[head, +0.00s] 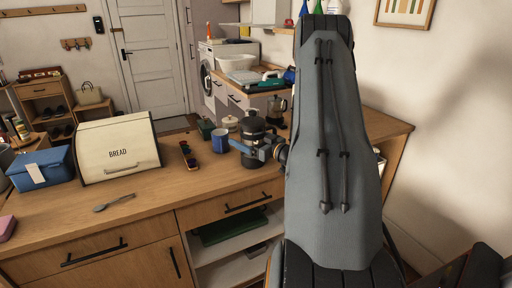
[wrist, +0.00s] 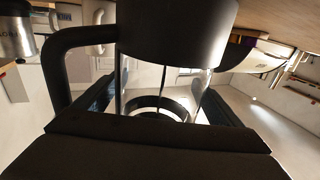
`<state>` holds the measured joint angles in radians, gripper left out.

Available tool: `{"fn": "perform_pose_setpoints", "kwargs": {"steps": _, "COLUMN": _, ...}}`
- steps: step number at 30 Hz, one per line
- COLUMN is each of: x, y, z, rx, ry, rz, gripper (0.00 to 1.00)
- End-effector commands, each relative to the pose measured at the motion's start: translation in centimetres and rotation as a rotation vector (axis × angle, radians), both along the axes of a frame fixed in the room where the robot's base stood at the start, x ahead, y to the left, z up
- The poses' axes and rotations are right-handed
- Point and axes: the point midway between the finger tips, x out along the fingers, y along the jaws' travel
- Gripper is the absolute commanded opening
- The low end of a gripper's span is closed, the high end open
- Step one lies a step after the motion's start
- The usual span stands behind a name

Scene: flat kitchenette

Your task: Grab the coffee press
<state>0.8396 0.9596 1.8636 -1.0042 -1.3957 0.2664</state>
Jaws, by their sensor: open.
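The coffee press (head: 252,127), dark with a black base, stands upright on the wooden counter, left of my arm. In the wrist view the coffee press (wrist: 178,30) fills the upper middle, with a broad black band, a clear glass body and a black handle at left. My gripper (head: 264,151) is at the press, low on its body. In the wrist view my gripper (wrist: 152,98) is open, with one jaw on each side of the glass. I cannot tell whether either jaw touches it. My arm hides part of the counter to the right.
A blue mug (head: 220,140) stands just left of the press, and a metal pot (head: 277,106) stands behind it. A white lidded jar (head: 230,123) is also close. A bread bin (head: 118,149) and a spoon (head: 114,202) are further left. The front counter is mostly clear.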

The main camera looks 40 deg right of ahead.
Motion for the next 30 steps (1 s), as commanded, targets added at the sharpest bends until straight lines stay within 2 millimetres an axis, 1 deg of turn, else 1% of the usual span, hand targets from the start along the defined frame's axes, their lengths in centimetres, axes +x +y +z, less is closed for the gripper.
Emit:
{"fn": "perform_pose_setpoints", "kwargs": {"steps": 3, "x": 0.33, "y": 0.04, "z": -0.02, "rx": 0.0, "ry": 0.0, "rz": 0.0, "gripper": 0.9}}
{"fn": "perform_pose_setpoints", "kwargs": {"steps": 8, "x": 0.3, "y": 0.02, "z": -0.06, "rx": 0.001, "ry": 0.0, "rz": -0.001, "gripper": 0.9}}
{"fn": "perform_pose_setpoints", "kwargs": {"steps": 12, "x": 0.29, "y": 0.02, "z": -0.05, "rx": 0.001, "ry": 0.0, "rz": -0.001, "gripper": 0.66}}
{"fn": "perform_pose_setpoints", "kwargs": {"steps": 17, "x": 0.28, "y": 0.02, "z": -0.05, "rx": 0.001, "ry": 0.0, "rz": -0.001, "gripper": 0.39}}
{"fn": "perform_pose_setpoints", "kwargs": {"steps": 18, "x": 0.28, "y": 0.02, "z": -0.05, "rx": 0.001, "ry": 0.0, "rz": -0.001, "gripper": 0.32}}
{"fn": "perform_pose_setpoints", "kwargs": {"steps": 26, "x": 0.3, "y": -0.02, "z": 0.13, "rx": -0.001, "ry": -0.002, "rz": -0.001, "gripper": 0.32}}
{"fn": "perform_pose_setpoints", "kwargs": {"steps": 30, "x": 0.32, "y": -0.04, "z": 0.6, "rx": -0.002, "ry": -0.003, "rz": -0.001, "gripper": 0.32}}
